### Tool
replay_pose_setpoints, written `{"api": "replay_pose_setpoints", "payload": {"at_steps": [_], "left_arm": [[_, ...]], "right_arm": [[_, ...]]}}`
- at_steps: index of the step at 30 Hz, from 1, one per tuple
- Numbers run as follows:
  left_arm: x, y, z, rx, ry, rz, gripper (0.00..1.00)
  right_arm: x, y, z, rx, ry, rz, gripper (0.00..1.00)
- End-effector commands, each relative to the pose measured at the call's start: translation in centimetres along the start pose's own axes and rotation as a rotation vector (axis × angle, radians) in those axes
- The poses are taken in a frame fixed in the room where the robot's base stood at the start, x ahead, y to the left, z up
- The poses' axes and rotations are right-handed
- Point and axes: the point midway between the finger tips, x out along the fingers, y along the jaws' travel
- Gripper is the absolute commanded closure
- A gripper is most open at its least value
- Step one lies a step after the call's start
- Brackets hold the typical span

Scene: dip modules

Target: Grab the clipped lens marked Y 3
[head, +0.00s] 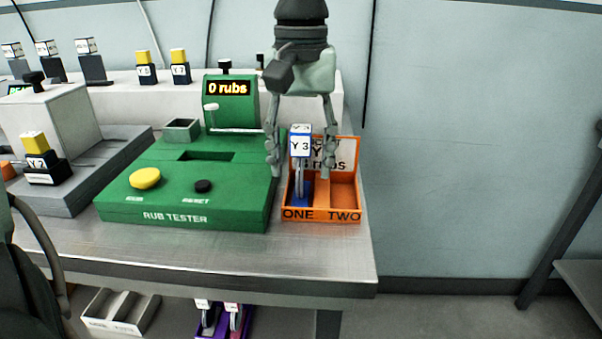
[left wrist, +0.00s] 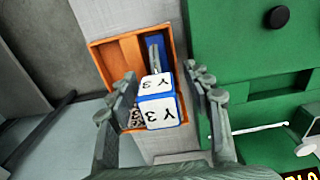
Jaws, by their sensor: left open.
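The clipped lens marked Y 3 (head: 300,146) has a white, blue-edged block on top of a grey clip with a blue base. It stands upright in the left compartment, ONE, of the orange tray (head: 292,214). It also shows in the left wrist view (left wrist: 158,112). My left gripper (head: 301,168) points down from above, open, with one finger on each side of the lens. In the left wrist view its fingers (left wrist: 160,80) flank the block with visible gaps. Compartment TWO (head: 343,192) looks empty. My right gripper is not in view.
The green rub tester (head: 115,208), with a yellow button, a black button and a "0 rubs" display, stands just left of the tray. A yellow-topped Y 7 piece (head: 38,160) sits further left. The table's front edge (head: 300,285) is close; its right end is clear.

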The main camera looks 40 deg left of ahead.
Motion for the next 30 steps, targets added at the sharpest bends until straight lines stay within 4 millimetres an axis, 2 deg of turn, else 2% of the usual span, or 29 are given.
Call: {"api": "replay_pose_setpoints", "payload": {"at_steps": [1,12,13,23,30], "left_arm": [[0.0,0.0,0.0,0.0,0.0,0.0,0.53],[-0.1,0.0,0.0,0.0,0.0,0.0,0.98],[-0.1,0.0,0.0,0.0,0.0,0.0,1.0],[-0.3,0.0,0.0,0.0,0.001,0.0,1.0],[-2.6,0.1,-0.1,0.001,0.003,0.001,1.0]], "right_arm": [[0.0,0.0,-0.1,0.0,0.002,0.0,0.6],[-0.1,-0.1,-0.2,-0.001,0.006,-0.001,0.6],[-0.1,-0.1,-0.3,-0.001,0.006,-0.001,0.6],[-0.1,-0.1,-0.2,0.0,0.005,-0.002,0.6],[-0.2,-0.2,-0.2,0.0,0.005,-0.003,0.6]]}}
